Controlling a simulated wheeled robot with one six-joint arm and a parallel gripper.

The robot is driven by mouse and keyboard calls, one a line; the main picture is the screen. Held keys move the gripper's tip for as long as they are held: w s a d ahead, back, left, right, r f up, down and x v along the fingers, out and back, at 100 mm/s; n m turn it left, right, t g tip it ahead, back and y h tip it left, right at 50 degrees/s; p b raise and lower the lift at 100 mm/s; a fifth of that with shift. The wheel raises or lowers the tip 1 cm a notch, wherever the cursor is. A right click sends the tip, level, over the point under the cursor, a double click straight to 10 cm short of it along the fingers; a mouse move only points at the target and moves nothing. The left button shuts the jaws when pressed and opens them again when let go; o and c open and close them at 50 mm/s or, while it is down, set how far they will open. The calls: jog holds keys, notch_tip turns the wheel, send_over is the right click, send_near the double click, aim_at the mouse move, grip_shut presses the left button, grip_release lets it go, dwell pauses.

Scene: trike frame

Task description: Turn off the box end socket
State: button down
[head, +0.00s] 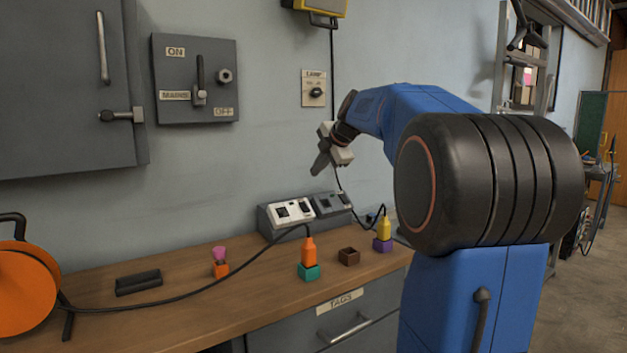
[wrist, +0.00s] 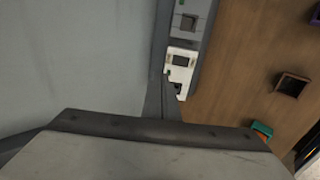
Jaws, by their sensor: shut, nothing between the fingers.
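A grey socket box (head: 268,228) stands at the back of the bench against the wall. It has a white socket plate (head: 293,211) on the left and a grey socket plate (head: 330,204) on the right. No plug shows in either plate; the switch positions are too small to read. My gripper (head: 320,166) is shut and empty, pointing down above the box, apart from it. Its closed fingers show in the wrist view (wrist: 162,90).
An orange plug (head: 308,248) stands on a teal block, its cord running to an orange reel (head: 25,285). A yellow plug (head: 383,228) stands on a purple block. A brown holder (head: 349,256) sits between. A mains switch (head: 197,82) and lamp switch (head: 315,90) are on the wall.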

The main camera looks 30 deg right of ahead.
jog(key=shift+v, duration=0.8)
jog(key=shift+w+a, duration=0.1)
jog(key=s+a+f+m+g, duration=0.1)
jog(key=s+a+f+m, duration=0.4)
jog(key=s+a, duration=0.4)
jog(key=s+a+f+m+g, duration=0.1)
jog(key=s+a+f+m, duration=0.2)
jog(key=s+a+f, duration=0.5)
jog(key=s+a+f+m+g, duration=0.1)
jog(key=s+a+f+m, duration=0.2)
jog(key=s+f, duration=0.6)
jog(key=s+a+f+m+g, duration=0.1)
jog(key=s+a+f+m, duration=0.3)
jog(key=s+f+m, duration=0.3)
jog(key=s+f, duration=0.2)
jog(key=s, duration=0.3)
jog(key=shift+s+a+g, duration=0.15)
jog(key=shift+s+g, duration=0.15)
